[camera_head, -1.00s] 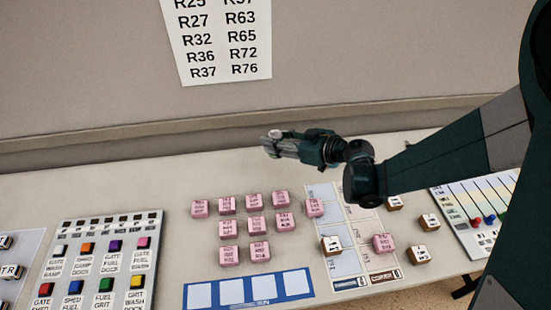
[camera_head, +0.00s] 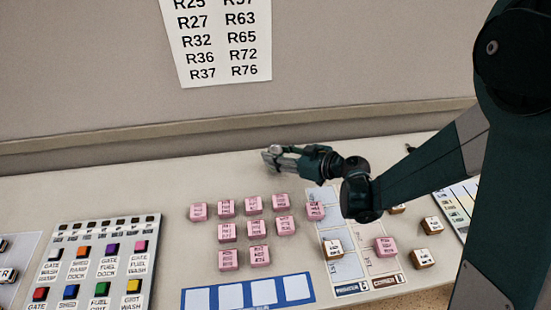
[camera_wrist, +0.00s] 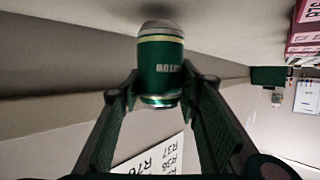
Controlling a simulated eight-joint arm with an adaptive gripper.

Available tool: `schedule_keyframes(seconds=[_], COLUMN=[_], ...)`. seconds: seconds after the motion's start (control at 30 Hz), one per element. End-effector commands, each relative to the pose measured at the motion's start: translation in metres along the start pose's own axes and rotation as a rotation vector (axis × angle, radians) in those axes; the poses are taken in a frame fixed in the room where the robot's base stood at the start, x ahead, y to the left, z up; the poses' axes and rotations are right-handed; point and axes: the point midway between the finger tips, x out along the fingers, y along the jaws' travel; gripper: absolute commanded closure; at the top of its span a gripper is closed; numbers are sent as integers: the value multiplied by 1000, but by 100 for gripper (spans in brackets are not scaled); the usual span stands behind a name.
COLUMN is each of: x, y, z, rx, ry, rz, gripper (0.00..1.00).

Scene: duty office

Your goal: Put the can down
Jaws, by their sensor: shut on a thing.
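A green can (camera_wrist: 160,72) with a gold band and silvery ends is between the fingers of my gripper (camera_wrist: 162,100) in the wrist view. The fingers are shut on it. The picture there is turned over, with the pale table top (camera_wrist: 225,12) along the upper edge. In the head view my gripper (camera_head: 270,156) is over the far part of the table (camera_head: 130,190), near the wall. The can (camera_head: 275,149) is small there and mostly hidden by the fingers. I cannot tell whether its base touches the table.
Several pink blocks (camera_head: 255,228) stand in front of my gripper. A blue-framed strip (camera_head: 249,293), a button panel (camera_head: 104,257) and brown-and-white blocks (camera_head: 422,258) lie nearer the front. The wall (camera_head: 110,90) is behind. The table left of my gripper is clear.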

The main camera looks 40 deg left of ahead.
Motion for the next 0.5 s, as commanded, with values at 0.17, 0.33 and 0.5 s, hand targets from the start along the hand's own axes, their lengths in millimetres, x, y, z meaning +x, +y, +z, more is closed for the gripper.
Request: schedule_keyframes(seconds=[0.17,0.33,0.5], x=[5,5,5], y=[0,0,0], z=[13,14,14], rx=[0,0,0], ry=[0,0,0], rz=[0,0,0], gripper=[72,72,72])
